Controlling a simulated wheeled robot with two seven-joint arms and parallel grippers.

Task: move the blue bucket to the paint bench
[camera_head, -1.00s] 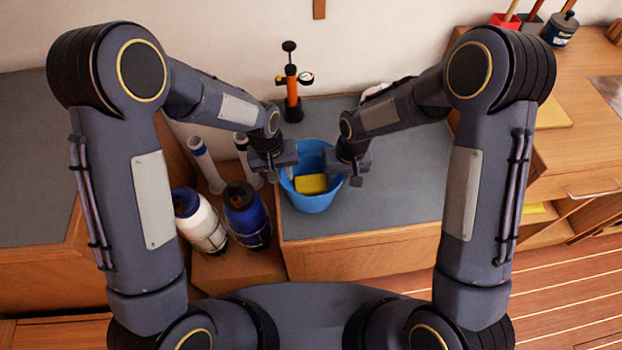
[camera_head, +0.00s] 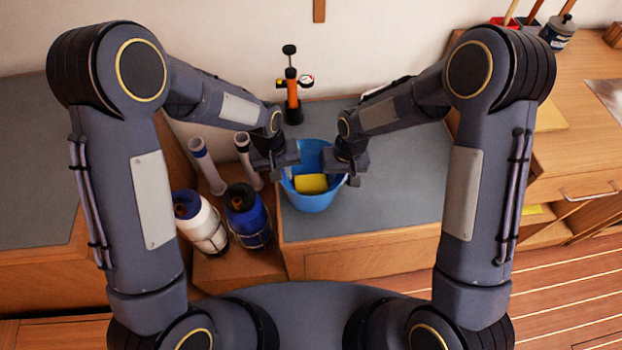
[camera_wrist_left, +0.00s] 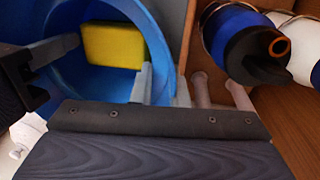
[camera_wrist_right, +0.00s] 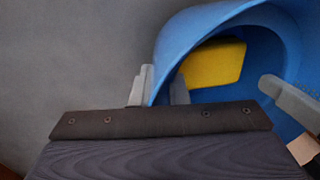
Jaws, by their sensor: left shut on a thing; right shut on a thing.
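The blue bucket (camera_head: 312,200) stands upright on the grey bench top, with a yellow sponge-like block (camera_head: 311,183) inside. My left gripper (camera_head: 287,172) is at the bucket's left rim and my right gripper (camera_head: 345,173) at its right rim. In the left wrist view, the fingers straddle the blue wall (camera_wrist_left: 150,75). In the right wrist view, the fingers are shut on the rim (camera_wrist_right: 168,65). The grippers hide parts of both sides of the rim. Which surface is the paint bench is not clear; a wooden counter (camera_head: 585,155) with brushes and a can stands at right.
An orange pump (camera_head: 292,95) stands behind the bucket. A blue bottle (camera_head: 247,215), a white bottle (camera_head: 200,220) and pale tubes (camera_head: 206,165) stand in a lower recess at left. The grey bench top (camera_head: 400,205) is clear to the right of the bucket.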

